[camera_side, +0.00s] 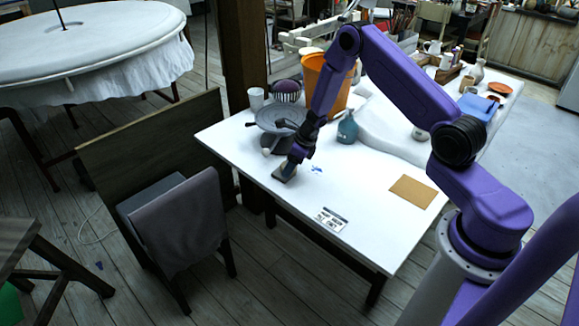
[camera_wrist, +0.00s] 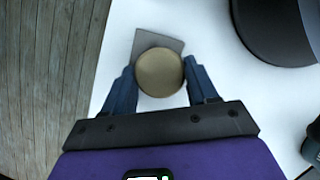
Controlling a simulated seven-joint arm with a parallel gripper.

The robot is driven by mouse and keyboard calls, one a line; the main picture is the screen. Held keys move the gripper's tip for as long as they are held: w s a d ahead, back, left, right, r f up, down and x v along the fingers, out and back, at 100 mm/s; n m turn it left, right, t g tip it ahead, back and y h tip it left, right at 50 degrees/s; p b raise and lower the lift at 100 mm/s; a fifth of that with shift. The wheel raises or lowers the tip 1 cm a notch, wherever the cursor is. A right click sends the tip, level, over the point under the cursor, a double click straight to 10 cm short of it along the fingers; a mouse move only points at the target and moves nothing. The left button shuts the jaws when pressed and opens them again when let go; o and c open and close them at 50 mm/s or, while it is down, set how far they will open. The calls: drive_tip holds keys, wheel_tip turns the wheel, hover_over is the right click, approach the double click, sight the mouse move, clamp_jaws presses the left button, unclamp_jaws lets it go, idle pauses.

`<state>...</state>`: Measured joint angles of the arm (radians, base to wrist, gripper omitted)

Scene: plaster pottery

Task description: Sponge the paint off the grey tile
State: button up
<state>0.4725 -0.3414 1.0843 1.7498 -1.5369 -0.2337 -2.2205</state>
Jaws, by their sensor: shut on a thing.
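My gripper (camera_side: 289,165) reaches down to the white table near its left edge. In the wrist view my gripper (camera_wrist: 160,78) is shut on a round, dull tan sponge (camera_wrist: 160,72), with one blue finger on each side. The grey tile (camera_wrist: 145,39) lies under the sponge, and one corner and edge show past it. In the side view the tile (camera_side: 280,176) shows at my fingertips. I cannot tell whether the sponge touches the tile. No paint shows on the visible part of the tile; the rest is hidden.
Blue specks (camera_side: 317,169) lie on the table (camera_side: 355,180) right of the tile. A grey wheel-like stand (camera_side: 277,117), an orange bucket (camera_side: 318,78) and a blue-grey bottle (camera_side: 347,130) stand behind. A brown sheet (camera_side: 412,191) and a printed card (camera_side: 326,220) lie at the right and front.

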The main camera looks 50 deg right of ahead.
drive_tip(key=shift+w+r, duration=0.1)
drive_tip(key=shift+r, duration=0.05)
drive_tip(key=shift+r, duration=3.45)
